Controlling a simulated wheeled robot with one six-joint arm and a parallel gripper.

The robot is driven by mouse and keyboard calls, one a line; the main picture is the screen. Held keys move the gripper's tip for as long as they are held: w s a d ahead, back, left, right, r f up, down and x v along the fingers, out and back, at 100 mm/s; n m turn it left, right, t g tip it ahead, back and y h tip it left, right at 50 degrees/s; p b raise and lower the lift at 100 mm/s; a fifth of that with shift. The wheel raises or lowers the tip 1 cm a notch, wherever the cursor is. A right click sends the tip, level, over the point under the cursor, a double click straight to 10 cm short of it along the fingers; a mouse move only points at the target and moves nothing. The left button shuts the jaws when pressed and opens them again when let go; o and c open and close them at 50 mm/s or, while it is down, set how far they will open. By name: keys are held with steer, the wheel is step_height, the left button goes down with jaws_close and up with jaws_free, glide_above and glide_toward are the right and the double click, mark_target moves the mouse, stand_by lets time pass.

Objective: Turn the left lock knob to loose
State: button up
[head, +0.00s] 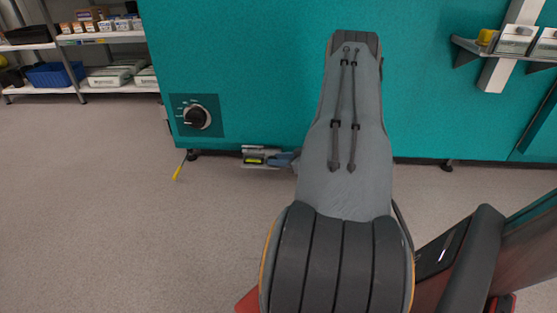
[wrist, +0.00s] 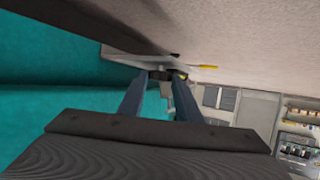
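A grey metal fitting (head: 262,150) with a yellow-green mark sits low at the bottom edge of the teal cabinet (head: 260,75) in the head view. My gripper (head: 276,158) is beside it, mostly hidden behind my arm. In the wrist view, my two blue-grey fingers (wrist: 161,75) are apart. A small dark part (wrist: 154,74), with yellow near it, shows around the fingertips, at a pale plate (wrist: 122,54). It may be the left lock knob; I cannot tell its setting or whether the fingers touch it. A larger black dial knob (head: 197,117) is on the cabinet's front, left of my gripper.
A thin yellow piece (head: 179,172) hangs near the cabinet's left foot; it also shows in the wrist view (wrist: 208,66). Stocked shelves (head: 105,38) stand at the back left. A wall shelf (head: 505,50) is at the upper right. The floor at the left is clear.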

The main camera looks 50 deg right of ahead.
steer(key=shift+w+d+n+g+y+p, duration=0.1)
steer(key=shift+d+n+g+y+p, duration=0.1)
steer(key=shift+n+y, duration=0.35)
steer(key=shift+w+d+n+g+y+p, duration=0.1)
steer(key=shift+d+n+y+p, duration=0.05)
steer(key=shift+n+y, duration=0.4)
steer(key=shift+w+d+n+g+y+b, duration=0.1)
steer(key=shift+n+g+y+b, duration=0.15)
steer(key=shift+n+y, duration=0.3)
steer(key=shift+w+d+n+g+y+b, duration=0.1)
steer(key=shift+n+g+y+b, duration=0.15)
steer(key=shift+n+y, duration=0.3)
steer(key=shift+c, duration=0.2)
steer(key=shift+o, duration=0.2)
steer(key=shift+s+g+y, duration=0.1)
steer(key=shift+g+y, duration=0.2)
steer(key=o, duration=1)
steer(key=shift+o, duration=0.2)
steer(key=shift+s, duration=0.15)
steer(key=p+v, duration=0.3)
steer(key=v, duration=0.4)
steer(key=shift+s+d, duration=0.25)
